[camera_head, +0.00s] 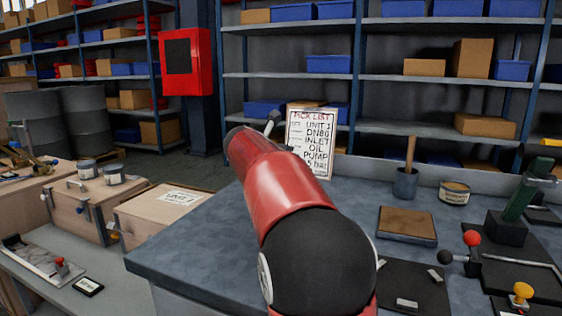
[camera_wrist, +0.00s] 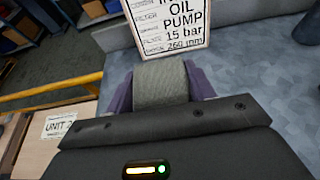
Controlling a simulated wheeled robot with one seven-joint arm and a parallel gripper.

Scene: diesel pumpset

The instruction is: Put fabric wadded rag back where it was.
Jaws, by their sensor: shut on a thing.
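My gripper (camera_wrist: 160,76) shows in the wrist view with its two purple fingers on either side of a grey-green woven fabric piece, the wadded rag (camera_wrist: 161,88). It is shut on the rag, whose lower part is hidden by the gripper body. In the head view my red and black arm reaches over the left part of the grey-blue bench (camera_head: 190,248) and hides most of the gripper and the rag. The gripper is close in front of the pick list sign (camera_head: 310,145), which also shows just beyond the rag in the wrist view (camera_wrist: 172,28).
On the bench at right are a brown pad (camera_head: 407,224), a dark cup with a wooden handle (camera_head: 405,183), a tin (camera_head: 454,192), a green-handled tool (camera_head: 520,200) and red- and yellow-knobbed parts. Boxes (camera_head: 165,210) stand left. Shelves line the back.

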